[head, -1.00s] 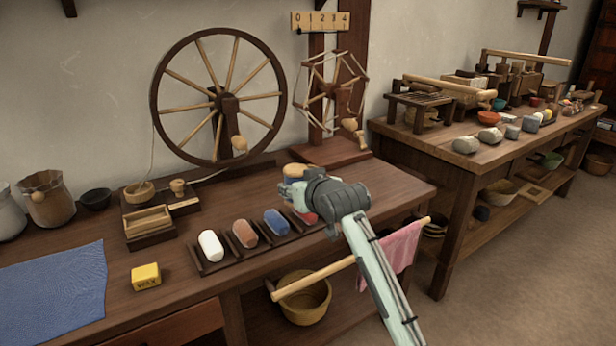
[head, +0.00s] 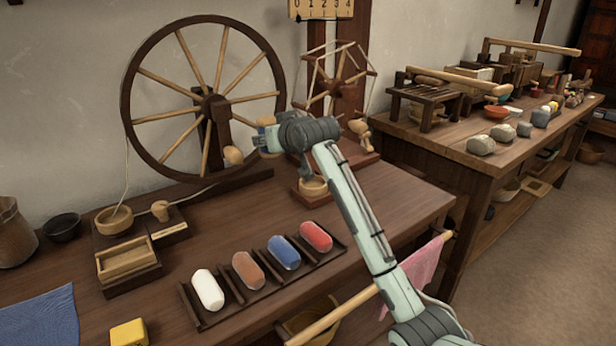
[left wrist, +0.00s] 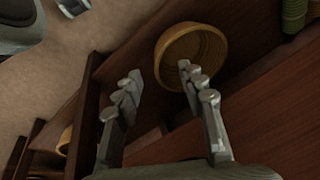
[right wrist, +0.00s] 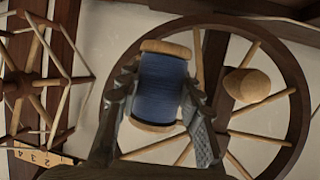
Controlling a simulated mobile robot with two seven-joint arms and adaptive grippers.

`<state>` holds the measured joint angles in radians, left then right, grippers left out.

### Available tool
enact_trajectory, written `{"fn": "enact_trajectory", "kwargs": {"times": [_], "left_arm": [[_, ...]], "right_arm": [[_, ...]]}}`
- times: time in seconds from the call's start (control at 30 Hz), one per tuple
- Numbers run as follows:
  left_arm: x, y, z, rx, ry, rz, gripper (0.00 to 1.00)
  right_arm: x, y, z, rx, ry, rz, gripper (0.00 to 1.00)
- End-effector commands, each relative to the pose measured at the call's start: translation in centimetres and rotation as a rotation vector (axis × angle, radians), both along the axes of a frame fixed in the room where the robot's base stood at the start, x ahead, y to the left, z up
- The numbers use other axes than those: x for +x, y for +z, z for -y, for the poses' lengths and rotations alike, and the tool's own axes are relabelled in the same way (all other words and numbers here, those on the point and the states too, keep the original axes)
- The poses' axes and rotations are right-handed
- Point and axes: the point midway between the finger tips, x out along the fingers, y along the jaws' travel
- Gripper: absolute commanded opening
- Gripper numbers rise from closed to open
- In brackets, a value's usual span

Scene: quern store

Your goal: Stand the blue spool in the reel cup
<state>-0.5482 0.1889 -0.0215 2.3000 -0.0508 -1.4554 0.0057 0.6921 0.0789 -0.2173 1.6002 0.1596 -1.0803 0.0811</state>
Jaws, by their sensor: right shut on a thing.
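The blue spool (right wrist: 160,88), blue thread between pale wooden ends, is between the fingers of my right gripper (right wrist: 158,80). In the head view the spool (head: 265,136) is mostly hidden behind my wrist, raised above the bench in front of the spinning wheel. A small round wooden cup (head: 313,188), which looks like the reel cup, stands on a dark base below the reel. It is lower and to the right of the spool, partly covered by my arm; its inside is hard to see. My left gripper (left wrist: 160,75) is open and empty, pointing at a basket.
The spinning wheel (head: 207,104) stands close behind the spool, the reel (head: 335,88) to its right. A rack (head: 218,312) of white, brown, blue and red rolls lies at the bench front. Bare bench top lies between rack and wheel. The yellow basket (left wrist: 168,40) shows below.

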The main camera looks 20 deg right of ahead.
Motion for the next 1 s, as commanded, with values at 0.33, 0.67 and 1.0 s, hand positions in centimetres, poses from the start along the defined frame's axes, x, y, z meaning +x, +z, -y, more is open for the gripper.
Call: {"fn": "enact_trajectory", "kwargs": {"times": [0.33, 0.67, 1.0], "left_arm": [[-0.6, 0.6, 0.1, 0.003, 0.001, -0.005, 0.4], [-0.7, 1.2, 0.1, 0.004, 0.002, 0.004, 0.4], [-1.1, 2.0, 0.0, 0.009, 0.002, 0.003, 0.4]], "right_arm": [[-0.3, -4.8, 8.0, -0.002, -0.005, -0.003, 0.07], [-0.4, -6.8, 10.3, 0.001, -0.001, -0.002, 0.07], [-0.4, -10.3, 10.4, 0.001, -0.001, 0.001, 0.07]]}}
